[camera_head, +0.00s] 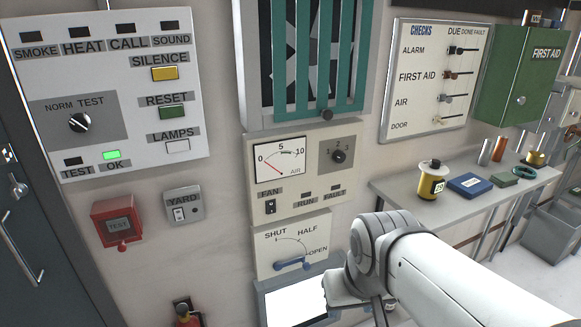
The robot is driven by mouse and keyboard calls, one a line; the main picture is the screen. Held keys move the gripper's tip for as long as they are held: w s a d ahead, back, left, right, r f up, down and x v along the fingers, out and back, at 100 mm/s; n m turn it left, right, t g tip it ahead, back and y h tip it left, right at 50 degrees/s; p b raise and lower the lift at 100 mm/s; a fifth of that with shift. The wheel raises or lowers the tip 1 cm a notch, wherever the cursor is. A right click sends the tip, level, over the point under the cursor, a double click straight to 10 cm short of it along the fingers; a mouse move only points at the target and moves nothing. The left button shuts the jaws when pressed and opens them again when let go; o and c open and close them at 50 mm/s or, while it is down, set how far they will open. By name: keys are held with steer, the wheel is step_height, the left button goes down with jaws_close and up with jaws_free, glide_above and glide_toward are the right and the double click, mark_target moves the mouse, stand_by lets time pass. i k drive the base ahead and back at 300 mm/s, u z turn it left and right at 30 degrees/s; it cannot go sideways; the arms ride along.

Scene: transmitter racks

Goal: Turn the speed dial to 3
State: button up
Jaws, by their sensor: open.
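The speed dial (338,156) is a small dark round knob on a grey square at the right of the beige fan panel (305,208). The numbers 1, 2 and 3 arc above it. The knob is too small to tell which number it points to. An air gauge (280,160) to its left has its red needle near 0. My arm reaches in from the lower right, with a joint below and right of the panel. My gripper's fingers do not show. Nothing is seen touching the dial.
A blue shut/open lever (292,264) is below. Above is a teal-slatted vent (317,60). A shelf (400,196) with several items stands right.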

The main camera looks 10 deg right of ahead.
mark_target(339, 156)
steer(key=z, duration=2.8)
steer(key=k, duration=0.9)
steer(key=u, duration=1.5)
steer(key=i, duration=1)
steer(key=u, duration=0.05)
